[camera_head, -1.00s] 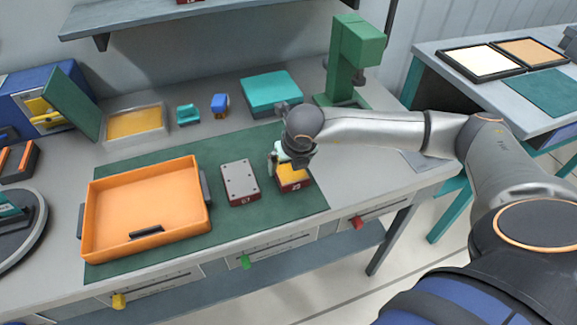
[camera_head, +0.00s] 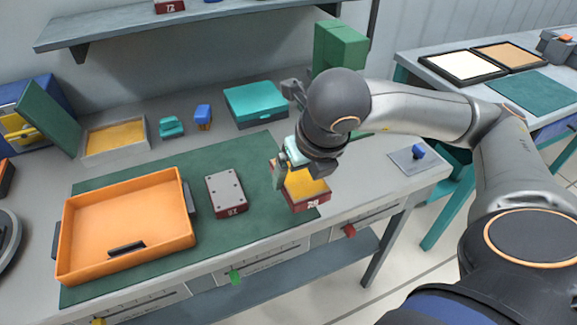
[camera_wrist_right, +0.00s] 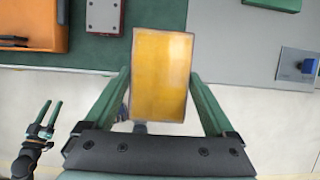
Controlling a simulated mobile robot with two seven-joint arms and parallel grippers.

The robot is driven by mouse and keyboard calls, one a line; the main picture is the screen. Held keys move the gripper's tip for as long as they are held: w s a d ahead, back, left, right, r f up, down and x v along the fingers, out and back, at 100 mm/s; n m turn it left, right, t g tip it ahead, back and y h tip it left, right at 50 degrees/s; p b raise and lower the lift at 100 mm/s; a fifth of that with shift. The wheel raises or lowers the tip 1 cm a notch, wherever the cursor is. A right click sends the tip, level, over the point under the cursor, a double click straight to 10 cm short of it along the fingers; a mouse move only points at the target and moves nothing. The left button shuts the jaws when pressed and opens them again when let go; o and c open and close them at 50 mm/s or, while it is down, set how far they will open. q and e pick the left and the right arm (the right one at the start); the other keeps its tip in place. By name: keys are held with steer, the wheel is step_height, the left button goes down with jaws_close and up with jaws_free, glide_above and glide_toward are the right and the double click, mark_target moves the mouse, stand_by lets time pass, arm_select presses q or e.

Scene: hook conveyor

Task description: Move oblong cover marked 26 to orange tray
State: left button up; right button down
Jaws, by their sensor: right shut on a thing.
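The oblong cover (camera_head: 306,190) has a yellow top and dark red sides. Its white number looks like 26, though small. My right gripper (camera_head: 286,170) is shut on it and holds it over the right end of the green mat, seemingly just above it. In the right wrist view the cover (camera_wrist_right: 161,75) sits between the green fingers. The empty orange tray (camera_head: 110,215) lies at the left of the mat, with a dark handle on its front. It also shows in the right wrist view (camera_wrist_right: 30,28). My left gripper (camera_wrist_right: 47,118) shows there, open and empty.
A grey cover marked 87 (camera_head: 226,192) lies between the held cover and the tray. A teal box (camera_head: 256,103), a small blue piece (camera_head: 203,115) and a yellow-lined bin (camera_head: 114,137) stand behind. A green press (camera_head: 340,45) stands behind my right arm.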

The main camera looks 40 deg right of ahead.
mark_target(299, 173)
steer(key=shift+s+a+r+b, duration=0.1)
steer(key=shift+s+a+b, duration=0.1)
steer(key=shift+s+b, duration=0.25)
steer(key=shift+s+r, duration=0.2)
steer(key=shift+r, duration=0.15)
arm_select(q)
steer(key=shift+r+p, duration=0.25)
steer(key=shift+p, duration=1)
arm_select(e)
steer(key=shift+r, duration=1.9)
